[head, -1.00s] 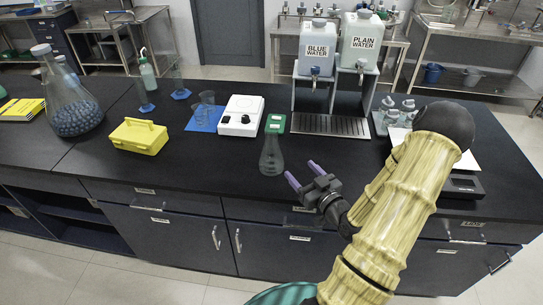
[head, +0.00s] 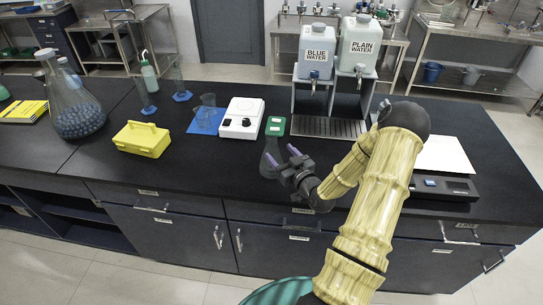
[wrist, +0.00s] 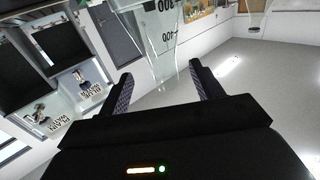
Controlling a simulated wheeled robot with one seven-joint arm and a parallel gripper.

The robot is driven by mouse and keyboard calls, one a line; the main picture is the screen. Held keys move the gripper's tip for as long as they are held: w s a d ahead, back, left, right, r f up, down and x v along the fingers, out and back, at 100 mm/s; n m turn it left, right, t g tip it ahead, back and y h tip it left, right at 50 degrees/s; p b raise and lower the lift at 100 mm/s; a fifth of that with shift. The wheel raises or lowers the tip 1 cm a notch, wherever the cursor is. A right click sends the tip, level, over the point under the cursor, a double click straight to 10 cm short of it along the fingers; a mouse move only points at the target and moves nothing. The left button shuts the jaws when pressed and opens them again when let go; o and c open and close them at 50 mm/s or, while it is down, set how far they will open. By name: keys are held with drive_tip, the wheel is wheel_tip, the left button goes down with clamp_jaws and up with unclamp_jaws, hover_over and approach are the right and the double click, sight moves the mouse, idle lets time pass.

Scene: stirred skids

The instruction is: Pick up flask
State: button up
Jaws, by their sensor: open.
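The clear glass flask (head: 267,158) stands on the black bench in front of a green pad (head: 275,125), partly hidden by my gripper. My gripper (head: 281,156) is open, with its two purple fingertips at the near side of the flask. In the wrist view the flask (wrist: 155,42) shows ahead, its graduation marks visible, in the gap between the open fingertips (wrist: 161,75). I cannot tell whether the fingers touch the glass.
A white hotplate (head: 241,118) and a beaker on a blue mat (head: 205,121) stand left of the flask. A yellow case (head: 141,139) is farther left. The water dispensers' stand (head: 328,128) is behind right, and a balance (head: 445,186) is at right.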

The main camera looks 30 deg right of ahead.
sight(275, 148)
drive_tip(key=shift+w, duration=0.55)
drive_tip(key=w+p, duration=0.2)
drive_tip(key=w, duration=0.1)
drive_tip(key=w+p, duration=0.1)
drive_tip(key=shift+w+a+r, duration=0.2)
drive_tip(key=shift+w+a, duration=0.1)
drive_tip(key=shift+a, duration=0.05)
drive_tip(key=shift+w+f, duration=0.1)
drive_tip(key=shift+w, duration=0.2)
clamp_jaws()
